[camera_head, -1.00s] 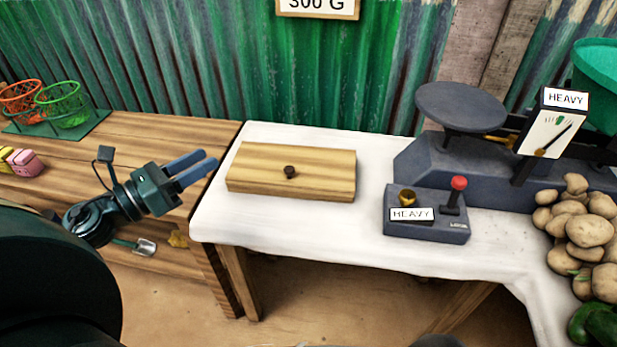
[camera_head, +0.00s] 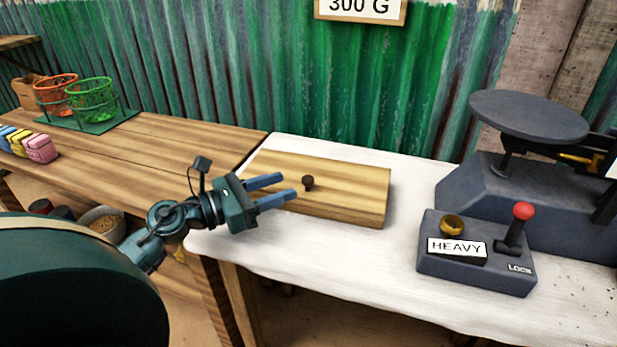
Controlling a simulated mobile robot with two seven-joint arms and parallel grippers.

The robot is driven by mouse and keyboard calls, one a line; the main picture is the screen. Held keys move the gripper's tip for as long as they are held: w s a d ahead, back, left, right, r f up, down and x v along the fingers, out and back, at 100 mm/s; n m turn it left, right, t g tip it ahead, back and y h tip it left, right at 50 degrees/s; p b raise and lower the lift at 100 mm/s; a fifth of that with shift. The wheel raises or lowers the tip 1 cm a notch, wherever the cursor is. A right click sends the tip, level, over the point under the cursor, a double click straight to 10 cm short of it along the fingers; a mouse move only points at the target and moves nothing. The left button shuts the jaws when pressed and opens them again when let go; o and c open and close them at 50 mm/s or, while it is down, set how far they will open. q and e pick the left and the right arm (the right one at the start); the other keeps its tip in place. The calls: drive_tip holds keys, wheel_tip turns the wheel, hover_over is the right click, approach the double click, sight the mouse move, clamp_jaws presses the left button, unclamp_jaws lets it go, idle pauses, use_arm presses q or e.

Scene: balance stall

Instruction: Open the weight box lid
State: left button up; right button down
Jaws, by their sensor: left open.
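The weight box (camera_head: 345,205) is a flat wooden box lying on the white-covered table. Its lid (camera_head: 350,178) is shut and has a small dark round knob (camera_head: 308,183) near the middle of the front part. My left gripper (camera_head: 288,188) is open and empty. Its two blue fingers point right towards the knob, with the tips just left of it and in front of the box's left part in the picture. I cannot tell the exact gap between fingertips and knob. My right gripper is not in view.
A grey block with a red-topped lever (camera_head: 522,212) and a HEAVY label (camera_head: 457,248) stands right of the box. A grey scale (camera_head: 530,117) stands behind it. Baskets (camera_head: 90,97) and coloured blocks (camera_head: 40,149) sit on the wooden bench at left. The cloth before the box is clear.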

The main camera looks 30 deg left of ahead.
sight(303, 180)
use_arm(q)
drive_tip(key=x, duration=0.7)
drive_tip(key=shift+f+p, duration=0.1)
drive_tip(key=shift+p, duration=0.25)
drive_tip(key=shift+c, duration=0.3)
clamp_jaws()
